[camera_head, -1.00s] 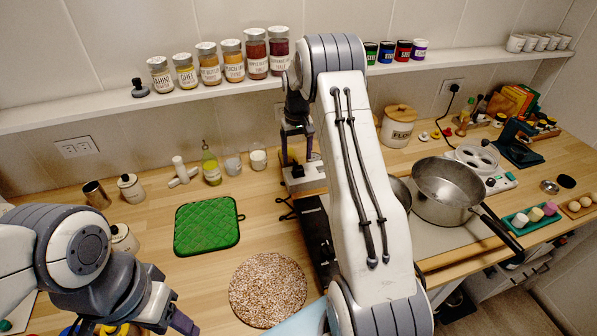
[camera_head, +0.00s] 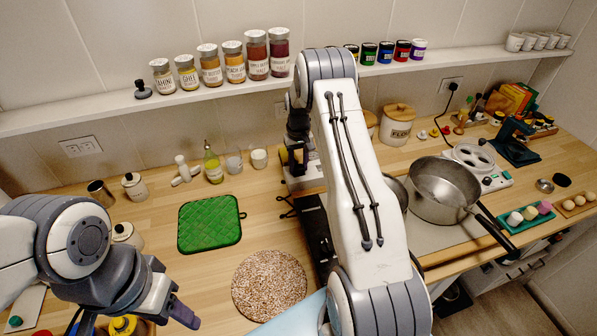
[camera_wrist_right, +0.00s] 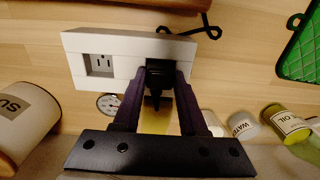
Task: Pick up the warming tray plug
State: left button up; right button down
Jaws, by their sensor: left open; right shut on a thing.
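A black plug (camera_wrist_right: 155,68) shows in the right wrist view between the two dark fingers of my right gripper (camera_wrist_right: 157,80). The gripper is shut on it. The plug is at the right end of a white socket box (camera_wrist_right: 112,45); I cannot tell whether its prongs are in the socket. A free socket shows at the box's left. My left gripper (camera_head: 178,308) is open and empty over the counter's near left.
A green mat (camera_head: 209,223) and a speckled round mat (camera_head: 269,285) lie left of my right arm. An oil bottle (camera_head: 212,164) and cups stand near the wall. A shelf (camera_head: 110,113) with jars runs above. A pot (camera_head: 441,188) stands at the right.

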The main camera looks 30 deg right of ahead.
aim_at(299, 166)
jog(key=shift+r+b, duration=0.35)
jog(key=shift+r, duration=0.15)
notch_tip(299, 166, up, 2)
jog(key=shift+r+b, duration=0.25)
jog(key=shift+b, duration=0.5)
jog(key=s+d+r, duration=0.6)
jog(key=s+r, duration=0.4)
jog(key=r, duration=0.2)
jog(key=shift+r+p, duration=0.3)
jog(key=shift+p, duration=0.05)
jog(key=shift+s+f, duration=0.1)
